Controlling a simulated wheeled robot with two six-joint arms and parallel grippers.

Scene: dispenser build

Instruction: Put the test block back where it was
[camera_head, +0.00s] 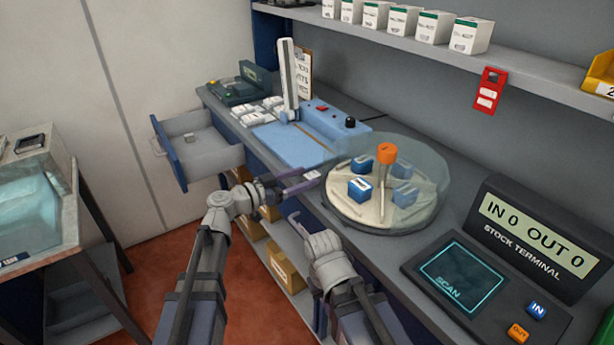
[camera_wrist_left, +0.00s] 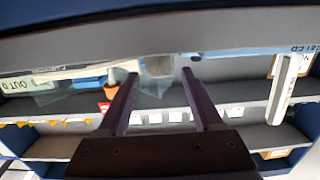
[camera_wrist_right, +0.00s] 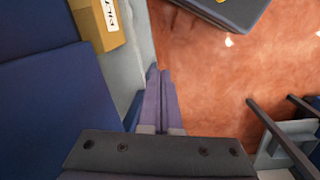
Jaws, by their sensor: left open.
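My left gripper (camera_head: 300,184) is open at the front edge of the counter, between the blue bench device and the round dispenser. In the left wrist view, a small grey block-like thing (camera_wrist_left: 158,66) shows between the spread fingertips; I cannot tell whether it touches them or whether it is the test block. The open drawer (camera_head: 205,150) at the left has a small pale grey thing (camera_head: 196,137) inside, too small to make out. My right gripper (camera_wrist_right: 160,75) is shut, with its fingers together and nothing seen between them, low in front of the counter.
The round dispenser (camera_head: 345,212) holds several blue blocks around an orange-topped post under a clear cover. A blue device (camera_head: 320,124) with a white upright stands behind my left gripper. The stock terminal (camera_head: 535,240) reads IN 0 OUT 0. A shelf (camera_head: 420,52) overhangs the back.

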